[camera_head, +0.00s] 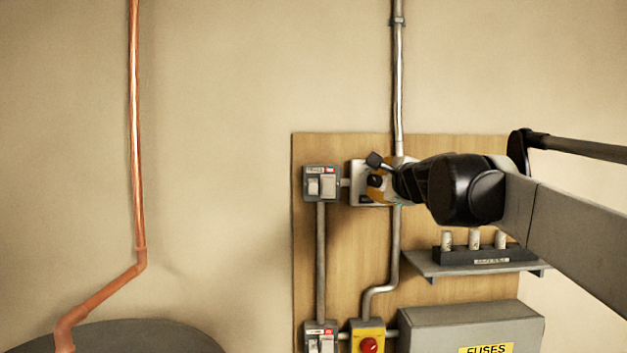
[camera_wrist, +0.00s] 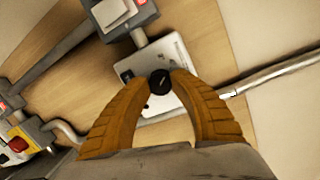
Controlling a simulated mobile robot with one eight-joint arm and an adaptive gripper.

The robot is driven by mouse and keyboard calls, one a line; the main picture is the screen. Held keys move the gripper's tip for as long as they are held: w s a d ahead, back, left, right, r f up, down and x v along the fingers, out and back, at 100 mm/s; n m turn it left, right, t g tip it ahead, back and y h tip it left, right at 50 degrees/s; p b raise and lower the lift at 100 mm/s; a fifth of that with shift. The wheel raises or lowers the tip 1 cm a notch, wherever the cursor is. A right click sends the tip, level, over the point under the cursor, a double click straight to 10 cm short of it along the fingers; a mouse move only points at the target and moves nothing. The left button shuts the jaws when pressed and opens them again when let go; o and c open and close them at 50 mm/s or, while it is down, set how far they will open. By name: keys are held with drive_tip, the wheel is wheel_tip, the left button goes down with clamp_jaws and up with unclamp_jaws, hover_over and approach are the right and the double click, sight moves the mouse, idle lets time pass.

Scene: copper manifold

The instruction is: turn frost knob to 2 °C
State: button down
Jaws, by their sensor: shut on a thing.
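The frost knob is a small black round knob (camera_wrist: 159,82) with a pale pointer line, on a white thermostat box (camera_wrist: 178,62). The scale marks around it are too small to read. In the wrist view the two orange fingers of my gripper (camera_wrist: 160,84) are closed on the knob from both sides. In the head view the box (camera_head: 357,186) is on the wooden board, and my gripper (camera_head: 376,183) reaches it from the right and hides much of it. The knob's setting cannot be read there.
A grey switch (camera_head: 321,183) is just left of the box. Metal conduit (camera_head: 398,80) runs above. A shelf (camera_head: 470,268) with several small fuses is below right. A red button on a yellow box (camera_head: 368,338) and a grey fuse box (camera_head: 470,325) are lower down. Copper pipe (camera_head: 136,130) runs at left.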

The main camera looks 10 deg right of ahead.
drive_tip(key=n+h, duration=0.1)
drive_tip(key=n, duration=0.3)
drive_tip(key=shift+r, duration=0.15)
drive_tip(key=shift+g, duration=0.4)
drive_tip(key=c, duration=1.1)
unclamp_jaws()
drive_tip(key=shift+o, duration=0.2)
drive_tip(key=s+a+r, duration=0.1)
drive_tip(key=s, duration=1)
drive_tip(key=shift+s+a+r, duration=0.2)
drive_tip(key=shift+s+r, duration=0.15)
drive_tip(key=shift+s, duration=0.05)
